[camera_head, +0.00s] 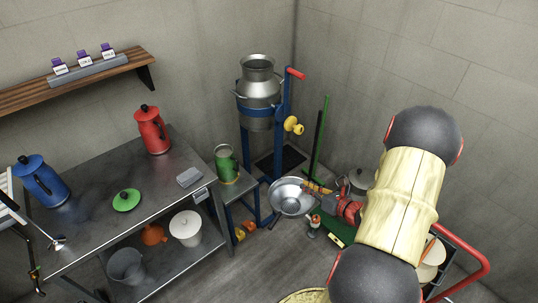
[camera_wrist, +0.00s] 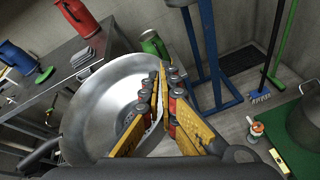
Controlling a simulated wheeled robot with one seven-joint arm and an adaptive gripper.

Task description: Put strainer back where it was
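The strainer (camera_head: 290,197) is a wide, shiny metal bowl. In the head view it is held off the floor, in front of the blue stand. In the wrist view the strainer (camera_wrist: 100,105) fills the left middle, its open side facing the camera. My gripper (camera_head: 309,187) has yellow fingers closed together at the strainer's right edge. In the wrist view my gripper (camera_wrist: 158,85) pinches that edge between its fingertips. The exact contact is partly hidden by the fingers.
A blue stand (camera_head: 284,97) holds a metal milk can (camera_head: 259,92). A small side table (camera_head: 239,186) carries a green jug (camera_head: 226,163). The metal workbench (camera_head: 92,185) is left, with red (camera_head: 151,129) and blue (camera_head: 40,181) jugs. A small bottle (camera_head: 314,226) stands near the strainer.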

